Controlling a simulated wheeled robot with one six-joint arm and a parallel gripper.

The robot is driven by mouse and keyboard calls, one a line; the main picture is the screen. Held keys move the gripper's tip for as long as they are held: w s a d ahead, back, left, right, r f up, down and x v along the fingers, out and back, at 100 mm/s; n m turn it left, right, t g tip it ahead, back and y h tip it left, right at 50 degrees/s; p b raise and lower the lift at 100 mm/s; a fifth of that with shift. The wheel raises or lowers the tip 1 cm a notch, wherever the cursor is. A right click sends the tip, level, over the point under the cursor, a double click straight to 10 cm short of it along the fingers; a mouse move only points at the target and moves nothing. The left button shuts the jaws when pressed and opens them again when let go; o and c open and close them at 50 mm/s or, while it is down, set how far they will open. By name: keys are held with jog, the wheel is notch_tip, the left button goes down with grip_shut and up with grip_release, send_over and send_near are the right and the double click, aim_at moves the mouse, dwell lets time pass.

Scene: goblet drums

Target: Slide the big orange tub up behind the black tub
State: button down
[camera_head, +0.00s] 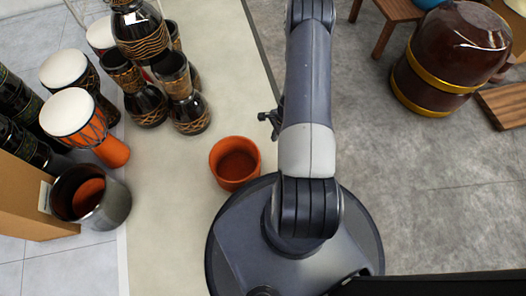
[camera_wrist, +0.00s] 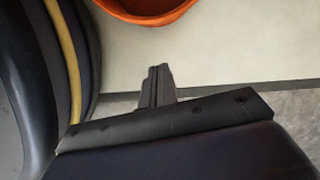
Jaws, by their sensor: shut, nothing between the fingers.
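An orange tub (camera_head: 236,181) stands upright and open on the pale counter, left of my arm. Its rim also shows at the top of the wrist view (camera_wrist: 150,19). A dark grey-black, shiny tub (camera_head: 108,212) stands at the lower left, with something orange inside it. My gripper (camera_head: 266,117) is at the counter's right edge, above and right of the orange tub in the picture and apart from it. In the wrist view its fingers (camera_wrist: 158,72) are together with nothing between them, pointing toward the orange tub. My arm hides part of the gripper.
Several black, gold-patterned goblet drums (camera_head: 143,38) crowd the counter's upper left. White-topped drums (camera_head: 71,112) and a cardboard box (camera_head: 38,190) are at the left. The counter (camera_head: 165,245) is bare around the orange tub. A big brown drum (camera_head: 450,50) stands on the floor at right.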

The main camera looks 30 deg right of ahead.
jog(key=shift+m, duration=0.7)
jog(key=d+b+x, duration=0.1)
jog(key=x, duration=0.3)
jog(key=d+b+x, duration=0.1)
jog(key=x, duration=0.4)
jog(key=s+d+b+x, duration=0.1)
jog(key=b+x, duration=0.1)
jog(key=x, duration=0.3)
jog(key=shift+a+f, duration=0.1)
jog(key=shift+f, duration=0.4)
jog(key=a, duration=0.1)
jog(key=a+b, duration=0.1)
jog(key=a, duration=0.1)
jog(key=shift+w, duration=0.25)
jog(key=shift+w+a+r, duration=0.1)
jog(key=shift+a, duration=0.4)
